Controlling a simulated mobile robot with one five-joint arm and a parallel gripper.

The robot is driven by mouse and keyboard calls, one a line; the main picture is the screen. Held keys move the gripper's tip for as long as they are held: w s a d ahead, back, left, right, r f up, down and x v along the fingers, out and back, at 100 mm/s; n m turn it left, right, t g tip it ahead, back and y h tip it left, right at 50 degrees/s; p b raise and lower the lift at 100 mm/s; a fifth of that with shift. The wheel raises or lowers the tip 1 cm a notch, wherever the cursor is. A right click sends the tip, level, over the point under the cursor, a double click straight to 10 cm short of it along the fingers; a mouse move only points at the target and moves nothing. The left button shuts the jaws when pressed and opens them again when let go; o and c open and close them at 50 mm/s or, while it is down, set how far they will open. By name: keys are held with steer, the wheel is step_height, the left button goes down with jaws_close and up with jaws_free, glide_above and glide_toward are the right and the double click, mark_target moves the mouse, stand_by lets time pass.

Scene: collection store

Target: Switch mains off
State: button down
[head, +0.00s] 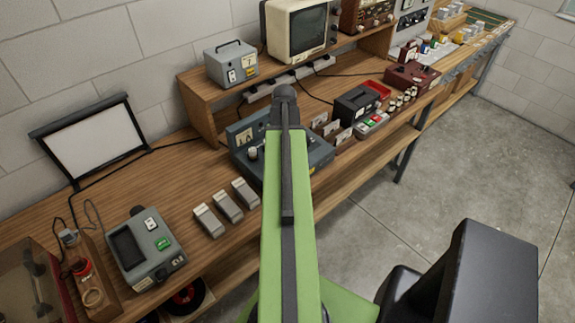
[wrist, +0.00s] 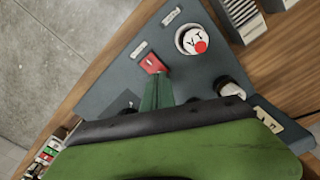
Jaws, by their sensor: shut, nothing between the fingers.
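A blue-grey instrument panel (wrist: 120,75) fills much of the wrist view. A red rocker switch (wrist: 153,64) sits on its face, with small pale labels (wrist: 140,48) near it; their print is too small to read. My gripper (wrist: 157,85) is shut and empty. Its green fingertips are right at the near edge of the red switch; I cannot tell whether they touch it. In the head view the same instrument (head: 318,160) stands on the bench, partly hidden behind my arm. The switch and fingertips are hidden there.
A round white part with a red spot (wrist: 193,40) and a dark knob (wrist: 229,88) share the panel. Several grey blocks (head: 228,206) lie left of the instrument. A black box (head: 355,106) stands to its right. A shelf (head: 215,88) runs behind. Floor is clear at right.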

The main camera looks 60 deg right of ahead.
steer(key=shift+f+b, duration=0.9)
stand_by(0.4)
step_height(320, 180, up, 7)
steer(key=p, duration=0.7)
steer(key=shift+r, duration=0.15)
stand_by(0.4)
